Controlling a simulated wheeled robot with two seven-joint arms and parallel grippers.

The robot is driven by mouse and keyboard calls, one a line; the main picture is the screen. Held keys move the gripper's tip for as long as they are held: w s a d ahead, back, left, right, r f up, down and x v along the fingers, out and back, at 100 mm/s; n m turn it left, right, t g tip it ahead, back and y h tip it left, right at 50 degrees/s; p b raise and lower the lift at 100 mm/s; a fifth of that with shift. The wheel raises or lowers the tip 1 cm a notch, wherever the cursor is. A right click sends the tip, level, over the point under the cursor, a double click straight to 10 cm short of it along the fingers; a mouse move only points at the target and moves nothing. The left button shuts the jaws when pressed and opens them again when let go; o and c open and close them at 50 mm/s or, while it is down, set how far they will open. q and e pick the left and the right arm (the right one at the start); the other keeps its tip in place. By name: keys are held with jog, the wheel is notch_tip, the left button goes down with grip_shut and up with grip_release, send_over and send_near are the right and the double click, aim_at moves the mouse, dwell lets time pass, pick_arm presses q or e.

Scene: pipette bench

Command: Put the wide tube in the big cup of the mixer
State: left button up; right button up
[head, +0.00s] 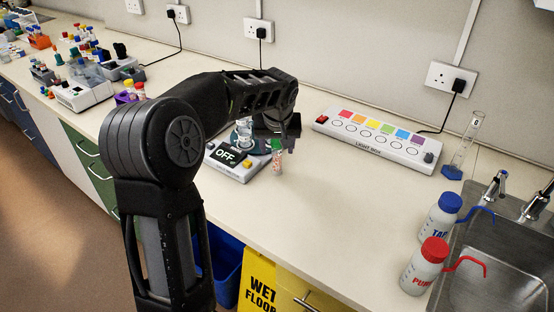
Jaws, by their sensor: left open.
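A wide clear tube (277,161) with a green cap and pinkish contents is upright just right of the mixer. My left gripper (282,137) is open, pointing down at the tube's cap. Its fingers are small and dark, so I cannot tell whether they touch the tube. My right gripper is out of view.
A light box (375,143) with coloured squares lies behind to the right. A glass cylinder (465,145), two wash bottles (425,266) and a sink (500,275) are at the right. Racks and devices crowd the far left. The bench front right of the tube is clear.

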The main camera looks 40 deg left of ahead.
pick_arm(q)
jog(key=shift+w+a+f, duration=0.1)
jog(key=shift+w+f, duration=0.05)
jog(key=shift+f, duration=0.25)
grip_shut()
dwell(0.7)
